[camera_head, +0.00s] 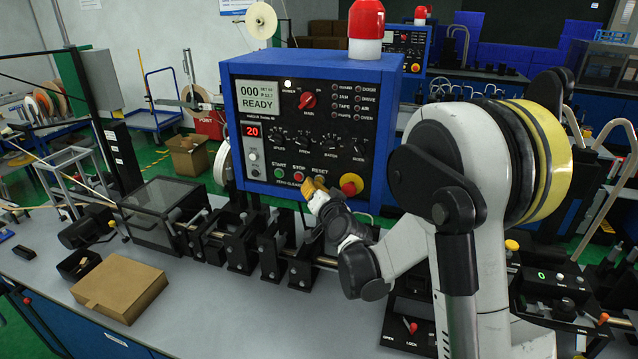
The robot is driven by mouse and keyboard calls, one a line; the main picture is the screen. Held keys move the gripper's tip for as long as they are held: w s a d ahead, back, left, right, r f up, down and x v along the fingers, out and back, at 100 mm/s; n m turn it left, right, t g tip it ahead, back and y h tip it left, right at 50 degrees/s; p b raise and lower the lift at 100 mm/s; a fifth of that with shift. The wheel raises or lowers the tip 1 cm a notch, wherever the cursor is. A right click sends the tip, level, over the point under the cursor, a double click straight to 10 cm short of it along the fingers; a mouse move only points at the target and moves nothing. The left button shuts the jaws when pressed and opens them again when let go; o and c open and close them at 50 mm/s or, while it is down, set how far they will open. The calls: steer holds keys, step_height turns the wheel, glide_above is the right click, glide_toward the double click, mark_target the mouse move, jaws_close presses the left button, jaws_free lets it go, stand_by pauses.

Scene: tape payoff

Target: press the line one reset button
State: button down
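The blue control box (229,103) has a dark panel and a display reading READY. Along the panel's lower edge are a green START button (279,173), a red STOP button (298,176) and a place marked RESET. A yellow-orange part (319,182) shows just below the RESET label, right at my gripper's tip; I cannot tell whether it is the button or how much of it is covered. My gripper (318,193) is at the panel there, touching or very close. Its fingers are too small and overlapped to tell open from shut.
A red emergency knob on a yellow base (351,184) sits just right of my gripper. Black tape-line fixtures (240,245) run below the box. A brown carton (120,287) lies on the grey bench at left. A small control box with a LOCK label (408,327) is at lower right.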

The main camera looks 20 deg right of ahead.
steer(key=s+a, duration=0.2)
steer(key=s, duration=0.1)
steer(key=s+a+b, duration=0.1)
steer(key=s, duration=0.1)
steer(key=shift+a, duration=0.15)
stand_by(0.7)
